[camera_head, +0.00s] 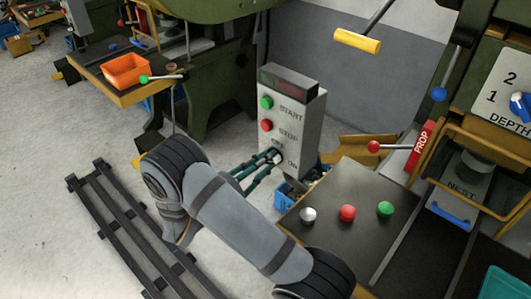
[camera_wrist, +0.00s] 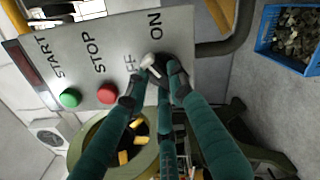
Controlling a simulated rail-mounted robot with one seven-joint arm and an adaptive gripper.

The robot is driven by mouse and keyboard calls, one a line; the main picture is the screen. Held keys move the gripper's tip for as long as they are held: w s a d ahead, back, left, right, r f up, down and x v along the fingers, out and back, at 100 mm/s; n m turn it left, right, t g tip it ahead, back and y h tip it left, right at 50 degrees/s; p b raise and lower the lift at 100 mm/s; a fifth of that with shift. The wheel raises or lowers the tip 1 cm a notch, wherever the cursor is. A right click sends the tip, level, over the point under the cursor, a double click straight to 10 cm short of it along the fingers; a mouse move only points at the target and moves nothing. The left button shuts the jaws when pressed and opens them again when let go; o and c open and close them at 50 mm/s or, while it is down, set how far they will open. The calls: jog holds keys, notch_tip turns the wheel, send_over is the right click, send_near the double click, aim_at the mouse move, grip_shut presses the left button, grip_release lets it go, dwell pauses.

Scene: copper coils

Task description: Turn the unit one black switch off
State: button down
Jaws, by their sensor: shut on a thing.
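The grey control box (camera_head: 292,125) carries a green START button, a red STOP button and a switch marked OFF and ON. It also fills the upper part of the wrist view (camera_wrist: 120,30). The black switch (camera_wrist: 178,76) with its pale lever tip (camera_wrist: 149,62) sits between the two labels; the tip covers the start of OFF. My gripper (camera_wrist: 154,88) has its teal fingers closed around the switch, which they partly hide. In the head view my gripper (camera_head: 262,163) reaches the lower face of the box from the left. The lever's exact position is hard to tell.
The green button (camera_wrist: 70,97) and red button (camera_wrist: 107,94) are left of my fingers. A blue bin (camera_wrist: 290,38) of metal pieces is at right. In the head view, a dark table (camera_head: 335,240) with several coloured knobs stands right of my arm.

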jog(key=n+p, duration=0.2)
jog(key=n, duration=0.1)
jog(key=n+p, duration=0.2)
jog(key=n, duration=0.2)
jog(key=n+p, duration=0.2)
jog(key=n, duration=0.1)
jog(key=shift+a+f+n, duration=0.1)
jog(key=shift+f+n, duration=0.15)
jog(key=shift+n, duration=0.35)
jog(key=c, duration=1.5)
grip_release()
jog(key=v, duration=1.2)
jog(key=shift+w, duration=0.1)
